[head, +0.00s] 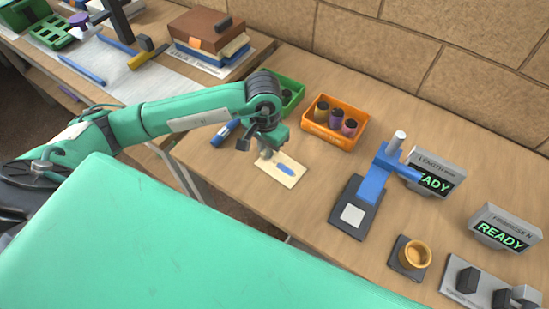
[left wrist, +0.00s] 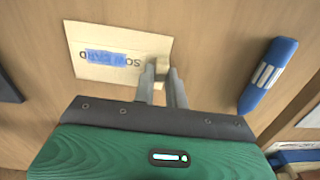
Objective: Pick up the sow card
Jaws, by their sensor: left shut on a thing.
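The sow card (head: 281,171) is a flat cream card with a blue patch, on or just above the wooden table in the head view. In the left wrist view the card (left wrist: 105,50) shows dark lettering, partly covered by the blue patch. My left gripper (head: 265,155) is over the card's upper left part in the head view. In the left wrist view its fingers (left wrist: 160,75) are close together at the card's edge, shut on it. I cannot tell whether the card is clear of the table. My right gripper is not in view.
A blue marker (left wrist: 268,75) lies beside the card. An orange bin (head: 334,124) with several plugs and a green bin (head: 291,95) stand behind. A blue press-like device (head: 375,180) and READY displays (head: 505,228) stand to the right. Bare table lies between card and device.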

